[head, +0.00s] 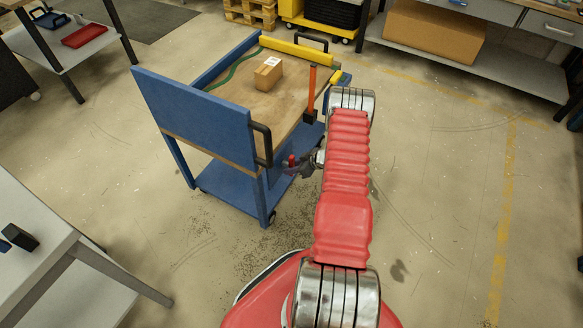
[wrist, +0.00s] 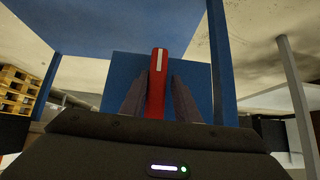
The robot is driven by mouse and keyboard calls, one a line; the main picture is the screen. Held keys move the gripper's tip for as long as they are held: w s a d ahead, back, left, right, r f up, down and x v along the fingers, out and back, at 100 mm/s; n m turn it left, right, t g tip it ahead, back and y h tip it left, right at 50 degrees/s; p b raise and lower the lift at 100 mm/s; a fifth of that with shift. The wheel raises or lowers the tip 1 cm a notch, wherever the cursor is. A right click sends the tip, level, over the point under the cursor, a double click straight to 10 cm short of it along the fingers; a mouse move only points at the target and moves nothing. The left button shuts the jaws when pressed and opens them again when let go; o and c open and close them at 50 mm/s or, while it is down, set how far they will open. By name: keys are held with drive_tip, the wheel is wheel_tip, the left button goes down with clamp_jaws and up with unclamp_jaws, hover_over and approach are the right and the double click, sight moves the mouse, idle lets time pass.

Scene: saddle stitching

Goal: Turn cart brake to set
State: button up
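The blue cart (head: 192,112) with a wooden top stands ahead of me. A red handle (head: 291,160), apparently the brake lever, shows low beside the cart's near right corner. In the wrist view the red handle (wrist: 156,92) stands upright with a pale stripe near its top. My gripper (head: 304,167) is at this handle, below the cart top. Its two dark fingers stand on either side of the handle, with a narrow gap at the right, so it looks open around it. The handle's lower end and pivot are hidden by the gripper body.
A black push handle (head: 262,145) sticks out near my gripper. A grey table (head: 38,232) stands at left. Floor at right is clear.

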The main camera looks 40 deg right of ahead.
drive_tip(key=o, duration=0.3)
drive_tip(key=shift+a+f, duration=0.1)
drive_tip(key=shift+o, duration=0.3)
drive_tip(key=shift+d+r, duration=0.2)
drive_tip(key=shift+s+d+r, duration=0.15)
drive_tip(key=shift+s+r, duration=0.1)
drive_tip(key=shift+r, duration=0.15)
drive_tip(key=v, duration=1.2)
drive_tip(key=shift+s, duration=0.3)
